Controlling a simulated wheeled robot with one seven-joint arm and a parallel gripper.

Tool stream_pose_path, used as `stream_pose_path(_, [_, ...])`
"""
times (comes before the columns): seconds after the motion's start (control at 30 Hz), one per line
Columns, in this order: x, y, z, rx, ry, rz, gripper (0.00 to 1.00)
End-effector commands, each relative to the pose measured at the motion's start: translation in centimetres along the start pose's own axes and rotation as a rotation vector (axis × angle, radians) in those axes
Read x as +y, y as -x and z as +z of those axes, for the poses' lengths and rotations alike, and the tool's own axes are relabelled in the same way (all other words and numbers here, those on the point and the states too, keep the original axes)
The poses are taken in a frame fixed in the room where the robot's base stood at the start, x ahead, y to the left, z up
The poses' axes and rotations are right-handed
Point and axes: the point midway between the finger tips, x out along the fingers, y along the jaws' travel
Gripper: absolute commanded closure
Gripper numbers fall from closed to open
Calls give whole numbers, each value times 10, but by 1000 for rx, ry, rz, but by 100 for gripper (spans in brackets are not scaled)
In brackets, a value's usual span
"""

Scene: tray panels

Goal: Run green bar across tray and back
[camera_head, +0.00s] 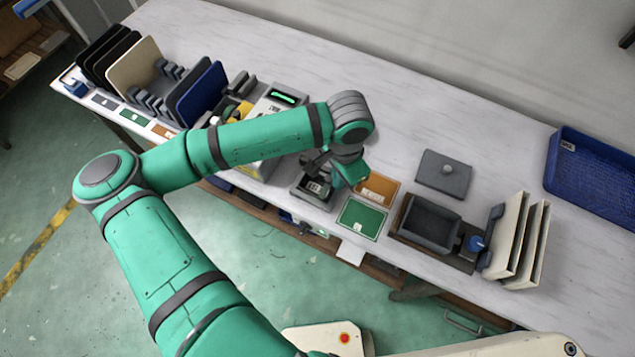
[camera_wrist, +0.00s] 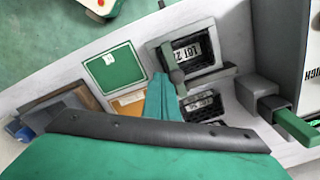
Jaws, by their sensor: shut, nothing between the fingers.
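A green bar (camera_wrist: 296,127) sticks out of a dark grey block at the right of the wrist view. A green strip (camera_head: 284,97) on the grey machine in the head view may be the same part; I cannot tell. A small grey tray-like holder (camera_wrist: 160,43) with dark, lettered recesses lies left of the bar. A grey crosspiece with a round knob (camera_wrist: 176,75) lies between its recesses. My gripper (camera_wrist: 162,80) is shut and empty, at the holder's side and apart from the green bar. In the head view my gripper (camera_head: 350,173) partly hides the holder (camera_head: 315,188).
A green card (camera_head: 361,217) and an orange card (camera_head: 377,187) lie beside the holder. Further right are an open grey bin (camera_head: 400,222), a lidded grey plate (camera_head: 444,174), upright cream panels (camera_head: 507,235) and a blue crate (camera_head: 598,205). Racked panels (camera_head: 135,66) stand left.

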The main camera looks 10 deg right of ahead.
Motion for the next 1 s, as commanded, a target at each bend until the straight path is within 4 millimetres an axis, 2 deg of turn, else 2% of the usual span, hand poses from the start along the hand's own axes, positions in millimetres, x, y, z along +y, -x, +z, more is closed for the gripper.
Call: stream_pose_path(1.0, [-30, 0, 18, 0, 2, 0, 100])
